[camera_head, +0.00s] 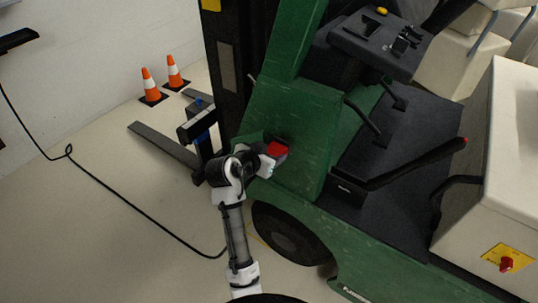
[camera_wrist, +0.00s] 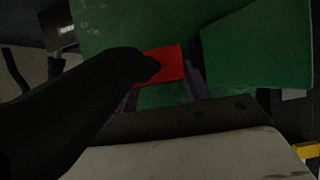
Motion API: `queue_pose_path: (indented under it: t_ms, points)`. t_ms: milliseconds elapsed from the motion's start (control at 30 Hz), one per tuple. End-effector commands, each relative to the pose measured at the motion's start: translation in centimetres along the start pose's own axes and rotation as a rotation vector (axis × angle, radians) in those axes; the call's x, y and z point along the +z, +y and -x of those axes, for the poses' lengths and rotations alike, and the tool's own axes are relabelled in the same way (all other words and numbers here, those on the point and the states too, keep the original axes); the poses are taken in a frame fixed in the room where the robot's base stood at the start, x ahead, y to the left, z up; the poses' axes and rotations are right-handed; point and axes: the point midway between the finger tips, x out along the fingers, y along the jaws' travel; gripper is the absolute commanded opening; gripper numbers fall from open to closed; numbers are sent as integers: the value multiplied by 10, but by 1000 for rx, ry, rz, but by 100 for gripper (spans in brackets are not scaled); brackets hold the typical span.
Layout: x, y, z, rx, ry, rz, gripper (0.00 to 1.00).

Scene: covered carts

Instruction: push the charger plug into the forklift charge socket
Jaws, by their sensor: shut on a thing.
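My gripper (camera_head: 267,160) is at the green side of the forklift (camera_head: 290,120), near the mast. In the wrist view my gripper (camera_wrist: 163,90) has a finger on each side of the red charger plug (camera_wrist: 172,62) and is shut on it. The plug also shows in the head view as a red block (camera_head: 278,149) close against the green panel. A thick black cable (camera_wrist: 75,115) joins the plug and covers part of it in the wrist view. I cannot make out the charge socket; I cannot tell whether the plug touches it.
The black cable (camera_head: 130,201) runs from the wall at left across the floor to behind my arm. Two orange cones (camera_head: 150,86) (camera_head: 174,72) stand by the wall. The forks (camera_head: 160,144) reach left from the mast. The front wheel (camera_head: 286,234) is right of my arm.

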Motion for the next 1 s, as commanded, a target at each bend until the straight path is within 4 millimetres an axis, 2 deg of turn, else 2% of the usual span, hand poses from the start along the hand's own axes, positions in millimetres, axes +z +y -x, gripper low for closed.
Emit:
queue_pose_path:
  t_ms: [333, 367, 500, 567, 867, 1000]
  points:
    - [-6, 0, -7, -1, 3, -1, 17]
    - [-6, 0, -8, -1, 3, -1, 49]
    - [-5, 0, -7, -1, 2, 0, 68]
    - [-5, 0, -7, -1, 2, 0, 73]
    - [-4, 0, -6, -1, 0, 1, 73]
    - [-3, -1, 9, -4, 2, 1, 73]
